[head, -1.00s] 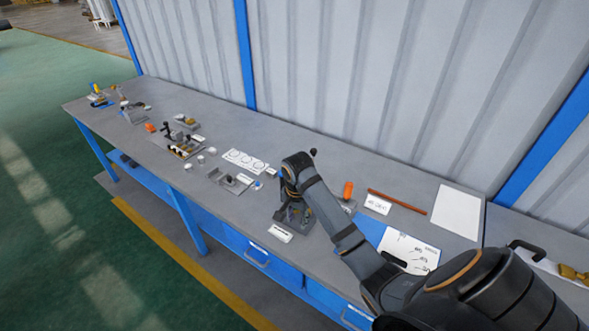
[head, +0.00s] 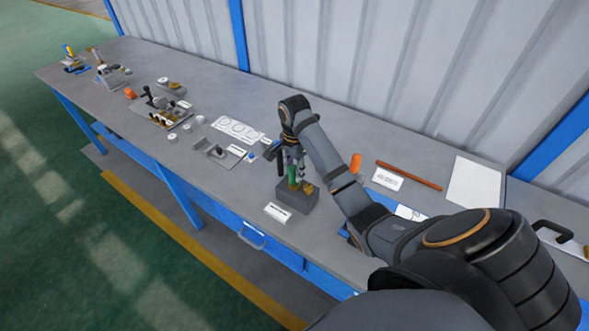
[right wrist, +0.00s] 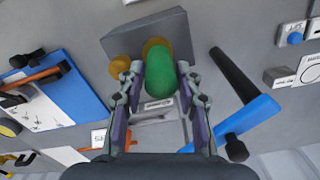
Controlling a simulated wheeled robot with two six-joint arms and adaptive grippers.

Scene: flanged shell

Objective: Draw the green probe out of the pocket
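The green probe (head: 292,173) stands in the grey pocket block (head: 297,197), with brass-coloured parts at its base. My right gripper (head: 293,158) is above the block, fingers pointing down around the probe's upper end. In the right wrist view, the probe (right wrist: 160,75) lies between the two fingertips (right wrist: 160,82), and narrow gaps show on both sides, so the gripper looks open. The block (right wrist: 180,35) is beyond it, with a brass-coloured knob (right wrist: 120,68) to the left. How deep the probe sits is hidden. My left gripper is not in view.
A blue-and-black tool (right wrist: 247,117) lies close beside the right finger in the wrist view. A white label (head: 278,212) lies in front of the block. An orange cylinder (head: 355,163) and a brown rod (head: 408,175) are to the right. Several fixtures fill the bench's left side.

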